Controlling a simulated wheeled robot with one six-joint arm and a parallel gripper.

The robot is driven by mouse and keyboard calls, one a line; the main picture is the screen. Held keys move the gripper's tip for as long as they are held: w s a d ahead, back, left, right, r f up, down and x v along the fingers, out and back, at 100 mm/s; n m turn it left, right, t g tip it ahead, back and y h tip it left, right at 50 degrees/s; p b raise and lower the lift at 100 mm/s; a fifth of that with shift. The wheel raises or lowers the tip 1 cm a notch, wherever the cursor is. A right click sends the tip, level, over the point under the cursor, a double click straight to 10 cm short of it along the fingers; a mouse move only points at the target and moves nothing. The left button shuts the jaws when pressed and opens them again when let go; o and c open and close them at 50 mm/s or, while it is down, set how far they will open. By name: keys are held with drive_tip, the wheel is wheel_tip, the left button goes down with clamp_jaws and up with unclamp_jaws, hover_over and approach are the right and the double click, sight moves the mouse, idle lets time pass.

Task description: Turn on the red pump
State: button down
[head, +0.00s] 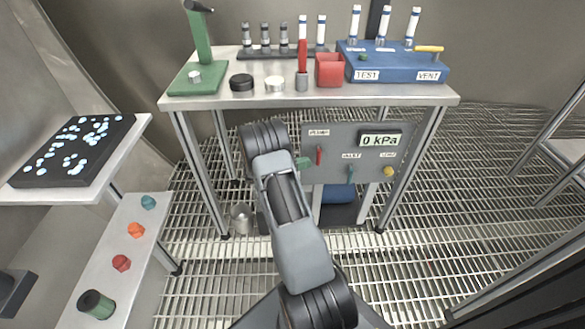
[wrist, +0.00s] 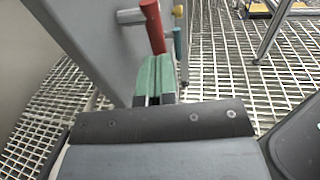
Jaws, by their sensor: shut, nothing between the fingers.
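A grey panel (head: 335,140) hangs under the front of the workbench and carries a red lever (head: 319,155) under a label that seems to read PUMP. The red lever (wrist: 152,25) hangs down from a grey pivot in the wrist view. The panel's display (head: 380,140) reads 0 kPa. My gripper (head: 304,163) has green fingers, shut and empty, just left of the red lever. In the wrist view the fingertips (wrist: 156,62) lie close to the lever's lower end; I cannot tell whether they touch.
A green lever (head: 350,175) and a yellow knob (head: 388,171) sit farther right on the panel. The workbench (head: 330,95) above bears a green stand, bottles and a blue TEST/VENT block (head: 393,65). A side shelf (head: 110,165) stands left. Grating floor lies open at right.

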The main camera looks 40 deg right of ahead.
drive_tip(key=shift+x, duration=0.95)
